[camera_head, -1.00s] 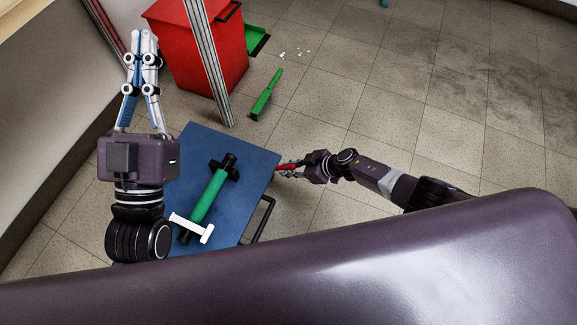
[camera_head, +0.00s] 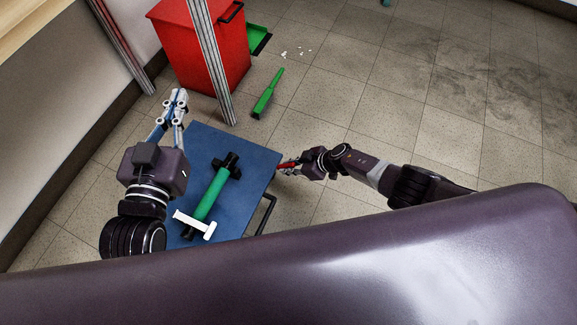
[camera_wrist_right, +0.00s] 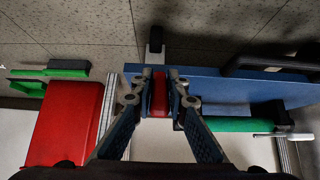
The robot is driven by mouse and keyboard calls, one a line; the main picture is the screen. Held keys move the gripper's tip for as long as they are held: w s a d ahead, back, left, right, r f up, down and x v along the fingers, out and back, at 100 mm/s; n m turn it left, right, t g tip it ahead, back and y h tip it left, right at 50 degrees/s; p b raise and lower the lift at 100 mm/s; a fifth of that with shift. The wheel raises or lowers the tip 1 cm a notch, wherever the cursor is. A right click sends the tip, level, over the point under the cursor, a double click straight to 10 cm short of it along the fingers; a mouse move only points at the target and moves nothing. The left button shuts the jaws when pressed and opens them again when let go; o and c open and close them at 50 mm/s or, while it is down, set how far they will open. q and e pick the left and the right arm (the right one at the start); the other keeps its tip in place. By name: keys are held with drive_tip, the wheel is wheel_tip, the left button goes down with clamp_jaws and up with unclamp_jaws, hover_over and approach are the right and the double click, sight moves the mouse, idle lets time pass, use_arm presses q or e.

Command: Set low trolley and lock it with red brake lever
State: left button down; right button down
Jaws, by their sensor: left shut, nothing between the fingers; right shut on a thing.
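The low trolley (camera_head: 240,193) has a flat blue top and stands on the floor below me. It also shows in the right wrist view (camera_wrist_right: 215,87). The red brake lever (camera_head: 288,164) is at the trolley's right edge. My right gripper (camera_head: 284,167) is shut on it, and the red lever sits between the fingers in the right wrist view (camera_wrist_right: 159,95). My left gripper (camera_head: 178,97) is shut and empty, raised near the trolley's far left corner. How far above the trolley it is, I cannot tell.
A green roll (camera_head: 207,196) in black holders, with a white T-shaped end piece (camera_head: 195,224), lies on the trolley. A black handle (camera_head: 267,212) sticks out at its right. A red bin (camera_head: 185,55), a metal post (camera_head: 212,62) and a green brush (camera_head: 267,95) are beyond. Floor at right is clear.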

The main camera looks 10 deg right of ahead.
drive_tip(key=c, duration=1.9)
unclamp_jaws()
drive_tip(key=shift+d+r, duration=0.5)
drive_tip(key=shift+s+d+r, duration=0.35)
drive_tip(key=shift+s+r, duration=0.15)
drive_tip(key=shift+r, duration=0.1)
drive_tip(key=shift+v, duration=4.5)
drive_tip(key=shift+a, duration=0.1)
